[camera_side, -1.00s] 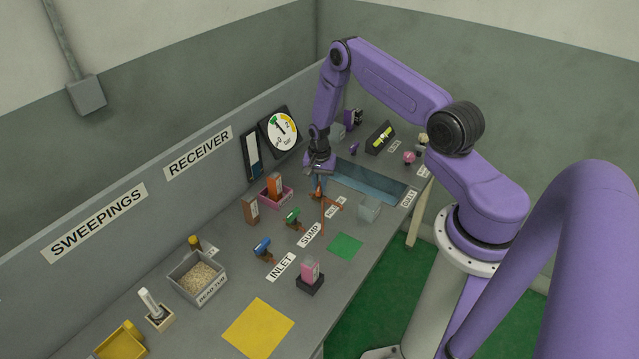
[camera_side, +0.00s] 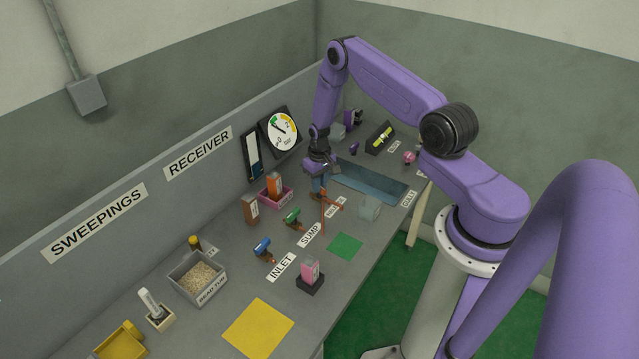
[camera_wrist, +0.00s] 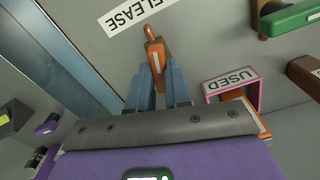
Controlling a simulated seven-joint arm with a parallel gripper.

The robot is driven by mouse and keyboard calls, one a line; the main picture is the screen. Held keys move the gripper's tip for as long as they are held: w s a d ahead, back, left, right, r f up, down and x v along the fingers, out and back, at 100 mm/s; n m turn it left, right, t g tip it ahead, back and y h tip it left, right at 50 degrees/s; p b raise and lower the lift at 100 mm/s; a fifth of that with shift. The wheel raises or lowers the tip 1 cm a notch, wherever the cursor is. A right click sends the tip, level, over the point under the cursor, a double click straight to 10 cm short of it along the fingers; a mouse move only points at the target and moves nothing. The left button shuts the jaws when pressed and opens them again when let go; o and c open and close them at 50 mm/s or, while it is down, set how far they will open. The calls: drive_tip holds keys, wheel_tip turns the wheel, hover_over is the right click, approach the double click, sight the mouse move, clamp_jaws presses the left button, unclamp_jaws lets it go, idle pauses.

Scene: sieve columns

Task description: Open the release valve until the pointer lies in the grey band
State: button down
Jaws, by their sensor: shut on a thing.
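The release valve's orange handle (camera_wrist: 154,52) shows in the wrist view below the RELEASE label (camera_wrist: 128,12). My gripper (camera_wrist: 161,75) has its two blue-grey fingers shut on this handle. In the side view my gripper (camera_side: 319,187) reaches down to the orange valve (camera_side: 327,199), and its fingers partly hide it. The round dial (camera_side: 282,131) on the back panel has a white face with green and yellow parts. Its dark pointer leans to the upper left. The dial is too small to make out a grey band or the pointer's place against it.
A green valve (camera_side: 292,215) and a blue valve (camera_side: 262,246) stand nearby to the left. A pink USED tray (camera_side: 277,196) with an orange block lies close to my gripper. A blue-grey trough (camera_side: 365,184) and a clear box (camera_side: 370,208) are to the right.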

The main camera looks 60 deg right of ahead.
drive_tip(key=shift+n, duration=1.2)
drive_tip(key=c, duration=1.1)
unclamp_jaws()
drive_tip(key=shift+o, duration=0.2)
drive_tip(key=shift+r, duration=0.15)
wheel_tip(320, 180, up, 17)
drive_tip(key=shift+r, duration=0.15)
